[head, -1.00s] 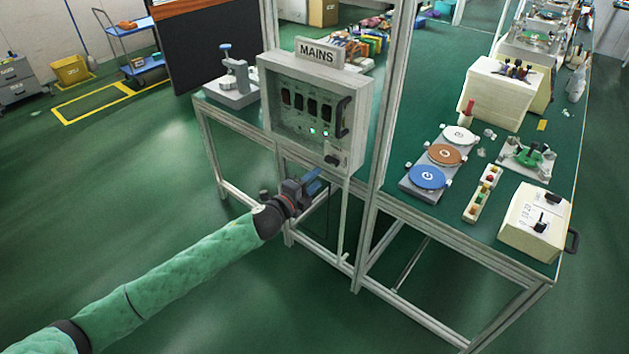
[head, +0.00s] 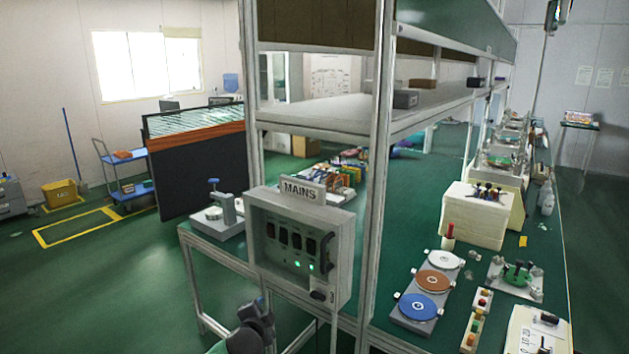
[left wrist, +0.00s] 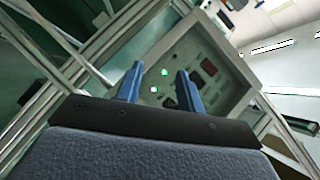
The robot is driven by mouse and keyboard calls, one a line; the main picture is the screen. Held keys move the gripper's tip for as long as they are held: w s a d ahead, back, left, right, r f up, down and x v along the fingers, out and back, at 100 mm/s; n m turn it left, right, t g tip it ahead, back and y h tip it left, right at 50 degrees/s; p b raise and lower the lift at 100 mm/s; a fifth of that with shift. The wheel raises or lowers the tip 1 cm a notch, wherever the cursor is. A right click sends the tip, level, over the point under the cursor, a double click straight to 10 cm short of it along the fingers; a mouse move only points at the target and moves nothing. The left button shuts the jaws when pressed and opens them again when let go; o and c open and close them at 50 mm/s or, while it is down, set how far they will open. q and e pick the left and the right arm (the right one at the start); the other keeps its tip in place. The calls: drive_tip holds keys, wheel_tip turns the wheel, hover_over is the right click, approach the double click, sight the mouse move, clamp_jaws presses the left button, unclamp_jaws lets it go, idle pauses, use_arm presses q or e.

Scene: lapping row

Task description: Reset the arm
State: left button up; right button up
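My left gripper (head: 262,308) is at the bottom of the head view, low and to the left of the mains box (head: 294,283). In the left wrist view its two blue fingers (left wrist: 160,84) stand apart with nothing between them. Beyond them is the face of the mains box (left wrist: 205,75), with two lit green lamps and dark switches. The gripper is apart from the box. My right gripper does not show in either view.
A metal frame post (head: 374,180) rises right of the box, with a shelf (head: 330,112) above. The bench carries blue, brown and white discs (head: 418,307) and a cream box (head: 478,214). Open green floor (head: 130,270) lies to the left.

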use_arm(q)
drive_tip(key=s+f+n+g, duration=0.3)
drive_tip(key=s+f, duration=0.8)
drive_tip(key=s, duration=0.5)
drive_tip(key=s+a+f+n+g, duration=0.1)
drive_tip(key=s+f+n+g, duration=0.3)
drive_tip(key=s+f, duration=0.7)
drive_tip(key=s+f+n+g, duration=0.4)
drive_tip(key=s+f, duration=0.7)
drive_tip(key=s, duration=0.9)
drive_tip(key=shift+s+a+g, duration=0.35)
drive_tip(key=shift+g, duration=0.55)
